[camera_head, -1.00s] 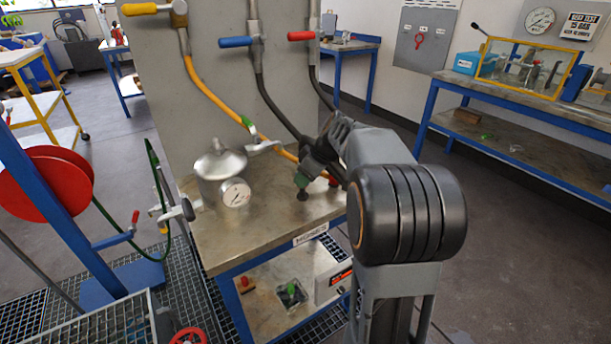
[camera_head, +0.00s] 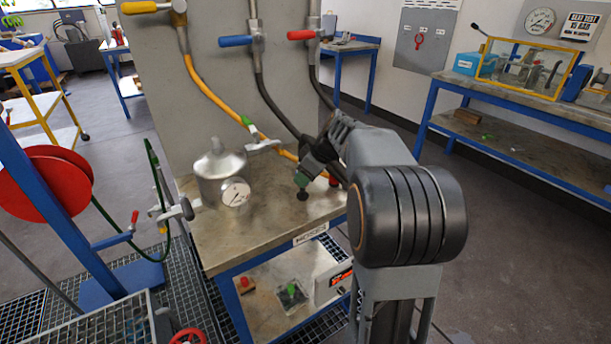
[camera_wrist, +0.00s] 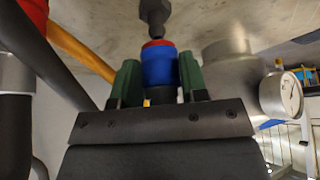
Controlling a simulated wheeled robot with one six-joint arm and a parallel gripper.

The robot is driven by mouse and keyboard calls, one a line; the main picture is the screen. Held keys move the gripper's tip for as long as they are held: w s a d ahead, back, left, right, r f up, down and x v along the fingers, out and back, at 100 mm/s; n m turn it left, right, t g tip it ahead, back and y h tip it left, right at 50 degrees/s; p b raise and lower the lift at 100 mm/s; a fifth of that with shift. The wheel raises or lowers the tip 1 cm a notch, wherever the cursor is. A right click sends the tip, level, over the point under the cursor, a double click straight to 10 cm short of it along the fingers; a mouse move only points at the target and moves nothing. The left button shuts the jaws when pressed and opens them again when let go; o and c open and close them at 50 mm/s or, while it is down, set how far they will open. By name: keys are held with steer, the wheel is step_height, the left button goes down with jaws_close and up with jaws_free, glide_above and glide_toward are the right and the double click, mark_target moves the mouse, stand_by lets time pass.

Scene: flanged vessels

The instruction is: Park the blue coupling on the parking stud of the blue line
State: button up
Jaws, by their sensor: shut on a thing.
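The blue coupling (camera_wrist: 158,66), with a red ring at its tip, sits between the two green fingers of my gripper (camera_wrist: 157,80) in the wrist view. The gripper is shut on it. A dark stud (camera_wrist: 155,12) is in line with the coupling's tip; its narrow end meets the red ring, and I cannot tell how deeply it is seated. In the head view my gripper (camera_head: 302,178) is low over the bench top, with a dark stud (camera_head: 302,195) just below its green fingertip. The coupling itself is hidden there. A black hose (camera_head: 277,103) runs down from the blue-handled valve (camera_head: 237,41).
A metal vessel (camera_head: 219,172) with a gauge (camera_head: 235,192) stands left of my gripper on the bench (camera_head: 240,238). A yellow hose (camera_head: 205,92) passes behind the gripper. A red part (camera_head: 333,180) is close on its right. The bench's front left is clear.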

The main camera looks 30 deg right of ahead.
mark_target(306, 195)
steer(key=shift+f, duration=0.2)
steer(key=shift+f+b, duration=1.65)
steer(key=shift+b, duration=0.1)
steer(key=o, duration=1.3)
